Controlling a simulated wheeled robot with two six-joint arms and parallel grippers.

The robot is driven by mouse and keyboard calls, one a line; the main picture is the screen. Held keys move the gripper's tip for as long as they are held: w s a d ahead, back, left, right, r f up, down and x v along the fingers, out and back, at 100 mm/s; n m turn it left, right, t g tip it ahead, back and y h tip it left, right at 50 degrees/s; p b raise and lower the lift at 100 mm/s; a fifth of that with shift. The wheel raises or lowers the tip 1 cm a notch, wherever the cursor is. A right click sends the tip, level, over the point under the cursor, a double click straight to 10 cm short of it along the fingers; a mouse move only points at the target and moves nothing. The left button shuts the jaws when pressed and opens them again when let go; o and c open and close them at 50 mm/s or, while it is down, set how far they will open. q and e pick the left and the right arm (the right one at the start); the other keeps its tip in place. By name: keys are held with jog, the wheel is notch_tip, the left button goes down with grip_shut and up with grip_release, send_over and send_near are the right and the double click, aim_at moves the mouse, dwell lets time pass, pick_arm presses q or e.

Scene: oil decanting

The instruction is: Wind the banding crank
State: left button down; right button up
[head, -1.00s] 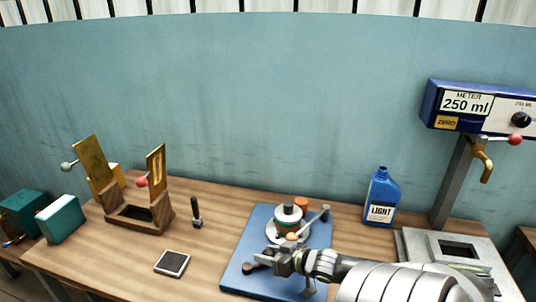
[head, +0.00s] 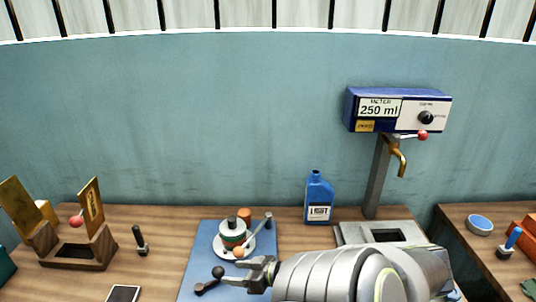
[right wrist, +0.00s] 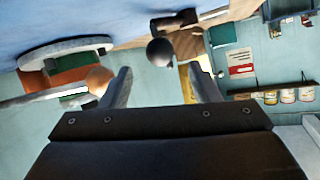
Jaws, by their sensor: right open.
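The banding wheel, a pale round disc (head: 221,252) with a green-and-orange banded piece (head: 233,238), stands on a blue board (head: 205,232). A grey crank arm (head: 258,230) runs across it. An orange knob (head: 238,252) sits at its near side, also in the right wrist view (right wrist: 98,80). A black ball-ended lever (head: 218,272) is at the board's front left. My right gripper (head: 254,268) is open and empty, just right of the black ball. In the right wrist view the black ball (right wrist: 160,52) shows between the fingertips, beyond them; the orange knob is beside the left finger. My left gripper is out of view.
A blue oil bottle (head: 319,200) stands behind on the right. The meter (head: 398,110) and its tap (head: 400,160) stand right of it. A wooden stand (head: 75,250) and a small dark-handled tool (head: 140,242) are at left. A dark flat pad (head: 124,293) lies in front.

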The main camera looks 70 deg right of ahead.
jog(key=p+v, duration=0.2)
jog(key=v, duration=0.8)
jog(key=shift+r, duration=0.1)
